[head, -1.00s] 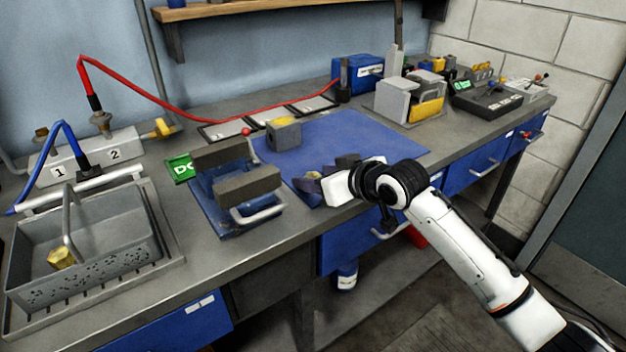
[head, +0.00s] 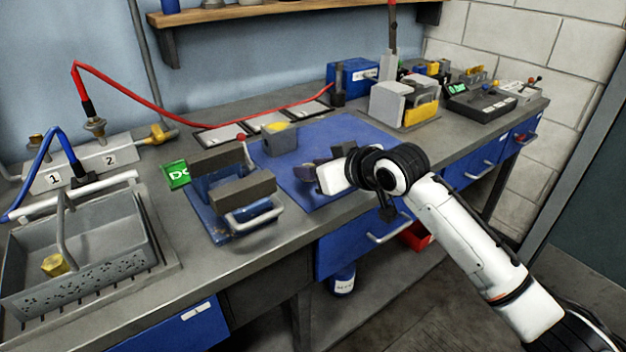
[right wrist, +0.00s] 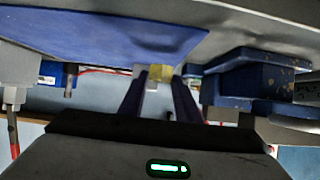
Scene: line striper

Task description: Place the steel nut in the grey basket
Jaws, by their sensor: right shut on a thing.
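The grey basket (head: 100,270) stands at the left end of the bench in the head view, with its handle up. A small yellow, brass-looking piece (head: 54,265) lies inside it. My right gripper (head: 318,166) is over the blue mat, near its front edge and well to the right of the basket. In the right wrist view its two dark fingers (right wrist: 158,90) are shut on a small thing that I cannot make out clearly. I cannot pick out the steel nut for certain; the fingers may hide it. My left gripper is out of view.
A blue vise-like fixture with dark jaws (head: 235,195) stands between basket and mat. A grey block with a yellow top (head: 279,138) is on the mat (head: 350,133). A numbered manifold (head: 85,165) with hoses is behind the basket. Grey and yellow devices (head: 405,102) stand at the right.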

